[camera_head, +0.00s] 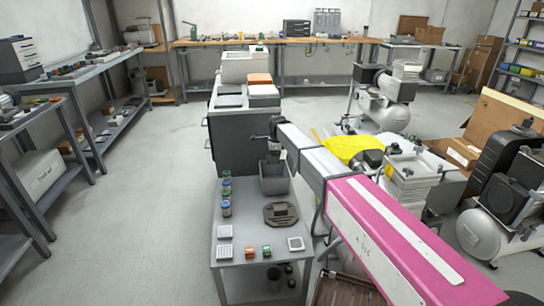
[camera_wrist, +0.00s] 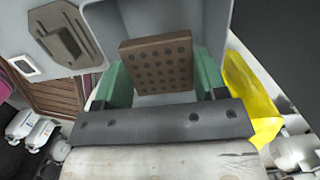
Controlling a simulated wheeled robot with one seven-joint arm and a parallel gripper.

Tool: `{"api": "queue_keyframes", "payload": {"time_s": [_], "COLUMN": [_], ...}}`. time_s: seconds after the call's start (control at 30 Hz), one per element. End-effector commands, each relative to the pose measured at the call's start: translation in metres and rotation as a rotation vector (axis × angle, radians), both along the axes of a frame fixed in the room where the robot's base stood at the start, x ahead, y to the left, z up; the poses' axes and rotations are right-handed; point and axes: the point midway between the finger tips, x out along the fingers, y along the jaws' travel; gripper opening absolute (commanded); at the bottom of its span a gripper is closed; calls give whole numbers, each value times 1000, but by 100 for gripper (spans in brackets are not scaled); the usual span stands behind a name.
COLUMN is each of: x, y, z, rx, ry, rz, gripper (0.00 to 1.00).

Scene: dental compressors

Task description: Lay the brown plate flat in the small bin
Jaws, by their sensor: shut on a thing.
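The brown plate (camera_wrist: 158,64), a square block with rows of dark holes, sits between the green fingers of my gripper (camera_wrist: 160,82) in the wrist view. My gripper is shut on it. The plate is over the mouth of the small grey bin (camera_wrist: 100,28), tilted in the picture, with bin walls around it; its exact height cannot be told. In the head view my gripper (camera_head: 273,152) points down above the small bin (camera_head: 274,187) at the back of the grey table. The plate cannot be made out there.
The grey table (camera_head: 241,238) also holds a dark octagonal fixture (camera_head: 281,213), several jars (camera_head: 226,197) on the left, white trays and small orange and green blocks in front. A yellow bag (camera_wrist: 252,95) lies right of the bin. A dark cabinet (camera_head: 228,135) stands behind.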

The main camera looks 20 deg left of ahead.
Motion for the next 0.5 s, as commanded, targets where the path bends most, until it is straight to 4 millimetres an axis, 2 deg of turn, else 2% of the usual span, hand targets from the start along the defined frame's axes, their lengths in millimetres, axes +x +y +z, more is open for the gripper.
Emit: {"api": "queue_keyframes", "payload": {"time_s": [0.5], "x": [0], "y": [0], "z": [-44], "rx": [-1], "ry": [2], "rz": [2], "gripper": [38]}}
